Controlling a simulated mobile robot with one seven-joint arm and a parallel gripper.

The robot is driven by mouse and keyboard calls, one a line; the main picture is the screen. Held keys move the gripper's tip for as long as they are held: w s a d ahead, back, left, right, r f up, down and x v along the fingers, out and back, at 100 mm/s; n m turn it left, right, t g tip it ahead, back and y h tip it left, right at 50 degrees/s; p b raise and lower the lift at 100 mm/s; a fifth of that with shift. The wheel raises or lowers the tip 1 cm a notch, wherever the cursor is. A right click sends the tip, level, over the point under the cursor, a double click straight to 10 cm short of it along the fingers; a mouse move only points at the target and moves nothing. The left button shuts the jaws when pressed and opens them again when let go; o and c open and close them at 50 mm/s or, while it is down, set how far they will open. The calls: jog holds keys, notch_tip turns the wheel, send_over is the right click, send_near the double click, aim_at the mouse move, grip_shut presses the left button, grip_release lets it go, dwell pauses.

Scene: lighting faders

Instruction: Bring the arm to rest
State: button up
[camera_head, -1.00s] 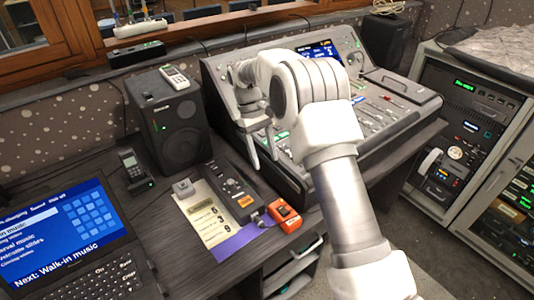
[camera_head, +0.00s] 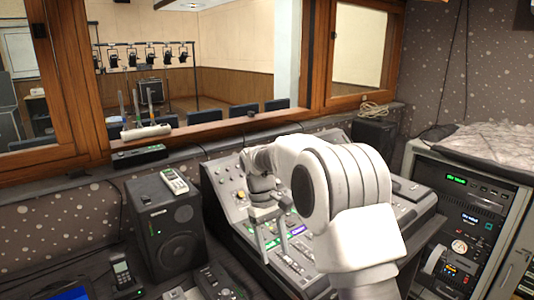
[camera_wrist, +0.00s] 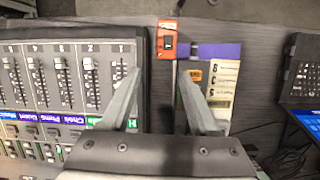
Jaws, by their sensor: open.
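My gripper (camera_head: 272,247) is open and empty, pointing down at the near left part of the lighting console (camera_head: 228,181) in the head view. In the wrist view my gripper (camera_wrist: 160,75) shows both fingers spread, with dark desk between them. The left finger overlaps the console's edge by the numbered faders (camera_wrist: 60,75); the right finger overlaps a printed card (camera_wrist: 221,78). No contact with the console or desk can be made out. My arm hides the console's middle and right in the head view.
An orange-red device (camera_wrist: 168,42) lies by a purple strip (camera_wrist: 219,50). In the head view, a black speaker (camera_head: 168,238) with a remote (camera_head: 174,181) on top stands left of the console. A phone (camera_head: 124,276) is further left; an equipment rack (camera_head: 468,215) stands right.

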jog(key=s+d+r+m+t+y+p, duration=0.1)
jog(key=s+d+r+m+t, duration=0.1)
jog(key=s+d+r, duration=0.35)
jog(key=s+d+r+m+t+p, duration=0.1)
jog(key=s+d+r+t, duration=0.1)
jog(key=s+r, duration=0.6)
jog(key=s+d+r+m+t, duration=0.1)
jog(key=s+d+t, duration=0.1)
jog(key=s, duration=0.5)
jog(key=s+d+m+t+y+p, duration=0.1)
jog(key=s+d+m+t, duration=0.1)
jog(key=s, duration=0.5)
jog(key=shift+d+r+m, duration=0.3)
jog(key=shift+d+r, duration=0.05)
jog(key=shift+d, duration=0.1)
jog(key=shift+a, duration=0.1)
